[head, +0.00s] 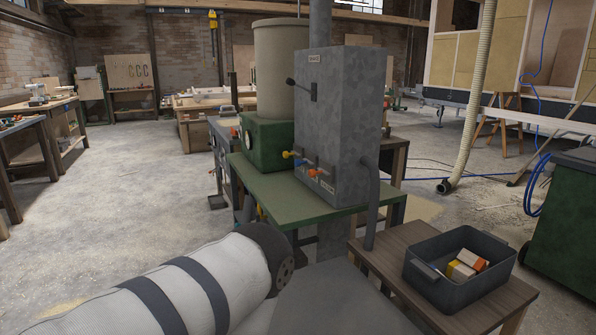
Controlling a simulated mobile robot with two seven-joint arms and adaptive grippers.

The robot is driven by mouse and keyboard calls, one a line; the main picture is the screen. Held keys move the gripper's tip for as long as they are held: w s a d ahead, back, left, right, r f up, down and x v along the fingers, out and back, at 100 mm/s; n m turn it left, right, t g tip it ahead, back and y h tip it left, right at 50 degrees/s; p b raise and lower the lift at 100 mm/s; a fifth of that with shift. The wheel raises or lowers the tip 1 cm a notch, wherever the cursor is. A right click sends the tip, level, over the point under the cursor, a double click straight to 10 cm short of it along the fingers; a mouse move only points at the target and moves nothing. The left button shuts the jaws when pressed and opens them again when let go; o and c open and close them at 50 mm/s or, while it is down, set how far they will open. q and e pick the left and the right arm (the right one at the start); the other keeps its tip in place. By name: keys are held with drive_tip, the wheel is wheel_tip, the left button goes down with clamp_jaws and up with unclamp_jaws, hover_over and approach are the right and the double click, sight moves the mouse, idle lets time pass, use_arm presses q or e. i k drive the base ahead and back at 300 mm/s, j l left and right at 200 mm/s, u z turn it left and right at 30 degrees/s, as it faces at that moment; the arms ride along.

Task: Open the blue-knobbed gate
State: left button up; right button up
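A grey mottled metal cabinet (344,115) stands at the middle of the head view, on the right part of a green-topped bench. Low on its left-hand face is a cluster of small coloured knobs. The gate plates are too small to make out, so I cannot tell how far each is open. Neither of my grippers is in view.
A black lever (301,89) juts from the cabinet's upper front. The green bench (300,196) also carries a beige drum (281,68). At right, a wooden table (412,240) holds a dark bin (460,289) with blocks. Open floor (130,200) lies to the left.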

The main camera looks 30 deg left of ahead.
sight(297, 163)
drive_tip(key=k+j+z, duration=0.15)
drive_tip(key=j, duration=0.3)
drive_tip(key=k+j+z, duration=0.15)
drive_tip(key=j, duration=0.3)
drive_tip(key=k+j+z, duration=0.15)
drive_tip(key=k+j, duration=0.15)
drive_tip(key=j+z, duration=0.35)
drive_tip(key=j, duration=1.25)
